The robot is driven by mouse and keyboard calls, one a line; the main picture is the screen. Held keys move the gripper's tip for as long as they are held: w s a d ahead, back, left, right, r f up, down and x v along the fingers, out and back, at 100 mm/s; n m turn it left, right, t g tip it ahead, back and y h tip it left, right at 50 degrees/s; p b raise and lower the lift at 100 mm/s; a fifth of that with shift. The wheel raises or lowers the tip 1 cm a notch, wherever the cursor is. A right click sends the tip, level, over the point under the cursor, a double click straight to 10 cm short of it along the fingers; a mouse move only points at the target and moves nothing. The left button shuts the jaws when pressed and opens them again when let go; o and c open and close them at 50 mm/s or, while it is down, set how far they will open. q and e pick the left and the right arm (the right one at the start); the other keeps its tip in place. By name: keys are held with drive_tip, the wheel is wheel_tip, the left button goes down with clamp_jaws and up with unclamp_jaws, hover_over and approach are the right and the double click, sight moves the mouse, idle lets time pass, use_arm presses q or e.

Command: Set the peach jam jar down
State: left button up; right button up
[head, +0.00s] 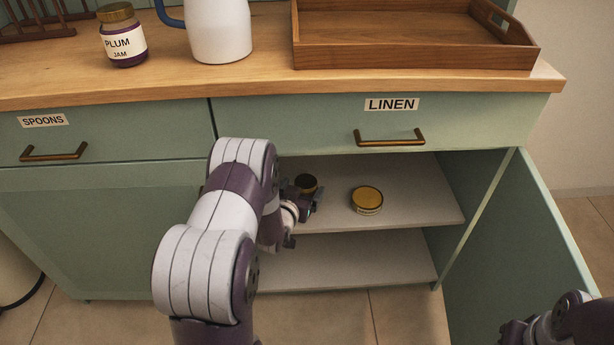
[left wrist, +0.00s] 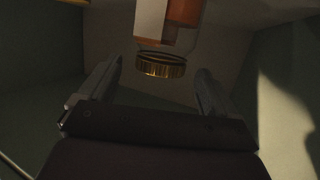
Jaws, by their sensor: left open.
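The peach jam jar, with a gold lid, white label and orange contents, shows in the left wrist view (left wrist: 180,15), upside down in that picture. The left gripper is open, with one finger to each side of the jar's lid end in the wrist view. I cannot tell whether the fingers touch it. My arm hides part of the jar in the head view. My right gripper (head: 535,330) is at the lower right, its jaws unclear.
A round tin with a yellow lid (head: 367,199) stands on the upper shelf (head: 420,205), right of the jar. The cupboard door (head: 520,235) is open at right. The counter above holds a plum jam jar (head: 123,40), a white jug (head: 220,30) and a wooden tray (head: 415,57).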

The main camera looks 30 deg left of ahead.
use_arm(q)
drive_tip(key=s+d+r+g, duration=0.3)
drive_tip(key=s+d+g, duration=0.1)
drive_tip(key=s, duration=0.4)
drive_tip(key=s+d+r+m+g+h+p, duration=0.1)
drive_tip(key=s+d+r+g, duration=0.3)
drive_tip(key=s+d, duration=0.2)
drive_tip(key=s+d+r+m+g+h, duration=0.1)
drive_tip(key=s+d+r+g, duration=0.3)
drive_tip(key=s, duration=0.6)
drive_tip(key=shift+d+g+p, duration=0.4)
drive_tip(key=shift+d+g, duration=0.1)
drive_tip(key=shift+d, duration=0.15)
use_arm(e)
wheel_tip(320, 180, up, 3)
drive_tip(key=shift+f, duration=0.1)
